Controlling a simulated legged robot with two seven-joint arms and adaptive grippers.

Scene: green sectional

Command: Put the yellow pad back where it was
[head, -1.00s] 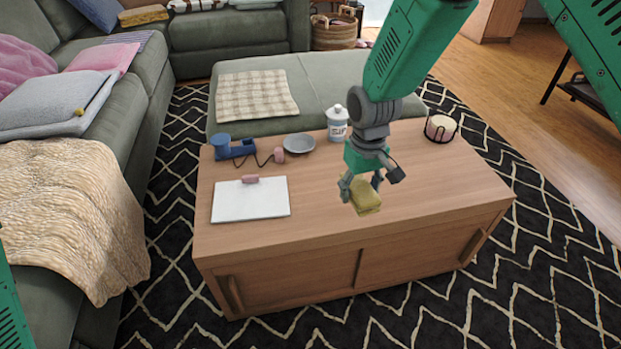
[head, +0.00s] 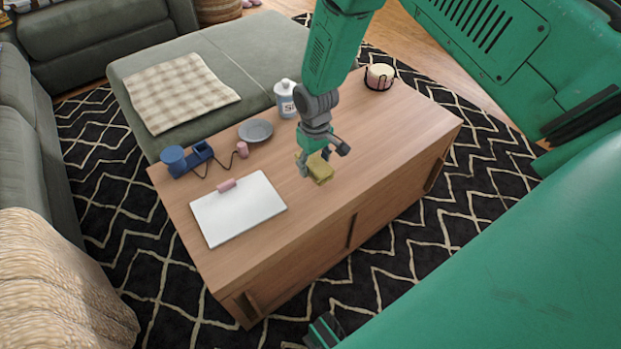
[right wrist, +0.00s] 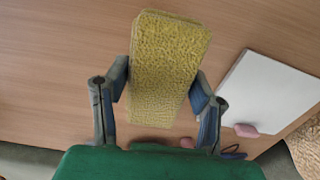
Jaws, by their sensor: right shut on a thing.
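The yellow pad (head: 319,169) is a small, rough, sponge-like block. My right gripper (head: 316,166) is shut on it, over the wooden coffee table (head: 330,222), to the right of a white board. In the right wrist view the pad (right wrist: 165,70) sits between the two fingers of the right gripper (right wrist: 160,95), with the tabletop behind it. I cannot tell how far the pad is above the tabletop. My left gripper is not clearly visible.
The table also holds a white clipboard (head: 240,212) with a pink clip, a blue device (head: 186,158), a grey dish (head: 255,131), a white bottle (head: 286,98) and a candle in a holder (head: 380,77). The table's right half is mostly clear.

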